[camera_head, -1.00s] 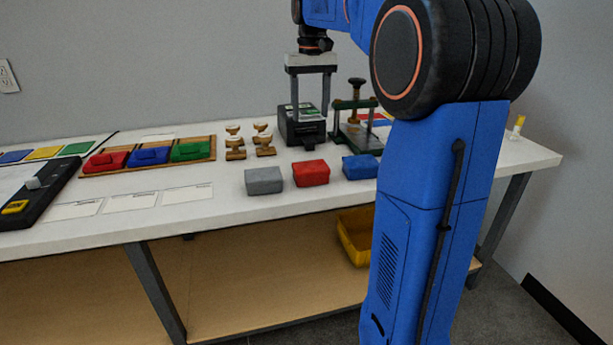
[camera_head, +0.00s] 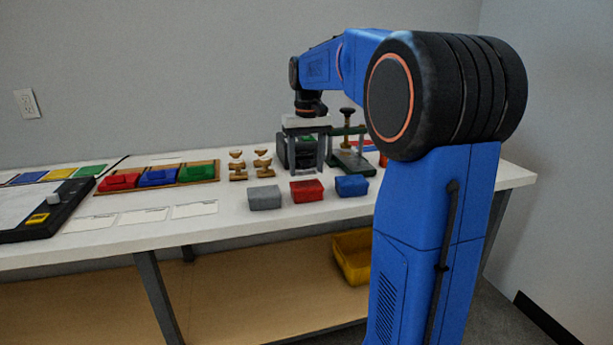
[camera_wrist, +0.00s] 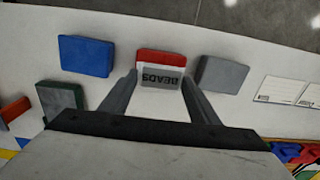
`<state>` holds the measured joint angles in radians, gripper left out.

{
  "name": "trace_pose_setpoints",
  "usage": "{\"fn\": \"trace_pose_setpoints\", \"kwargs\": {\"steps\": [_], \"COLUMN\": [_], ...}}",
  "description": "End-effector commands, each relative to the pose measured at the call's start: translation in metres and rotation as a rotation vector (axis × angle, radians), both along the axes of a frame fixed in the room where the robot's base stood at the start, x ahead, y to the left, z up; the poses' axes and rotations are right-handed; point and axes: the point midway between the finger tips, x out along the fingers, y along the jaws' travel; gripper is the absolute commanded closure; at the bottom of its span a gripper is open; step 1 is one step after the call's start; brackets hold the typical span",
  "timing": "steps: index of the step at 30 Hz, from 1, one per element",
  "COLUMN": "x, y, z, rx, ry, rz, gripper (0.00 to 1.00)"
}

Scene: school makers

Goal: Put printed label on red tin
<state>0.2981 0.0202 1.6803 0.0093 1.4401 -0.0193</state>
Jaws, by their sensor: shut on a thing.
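The red tin (camera_head: 307,191) stands between a grey tin and a blue tin near the front of the table. My gripper (camera_head: 306,168) is just behind and above it. In the wrist view, my gripper (camera_wrist: 160,78) is shut on the printed label (camera_wrist: 160,79), a small grey piece with "BEADS" on it, upside down in the picture. The red tin (camera_wrist: 160,56) shows just past the label, partly hidden by it. I cannot tell whether the label touches the tin. The label is not distinct in the head view.
The grey tin (camera_head: 265,198) and blue tin (camera_head: 351,186) stand close on either side. Behind my gripper are the dark label printer (camera_head: 283,151) and a green press (camera_head: 350,160).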

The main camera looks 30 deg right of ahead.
Motion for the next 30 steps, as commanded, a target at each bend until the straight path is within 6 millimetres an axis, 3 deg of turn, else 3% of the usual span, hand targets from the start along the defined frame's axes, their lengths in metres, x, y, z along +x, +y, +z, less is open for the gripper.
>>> {"fn": "trace_pose_setpoints", "kwargs": {"steps": [7, 30], "x": [0.000, -0.001], "y": [0.000, 0.001], "z": [-0.032, -0.051], "rx": [0.001, 0.005], "ry": [0.002, 0.013], "rz": [0.000, -0.001], "gripper": [0.65, 0.65]}}
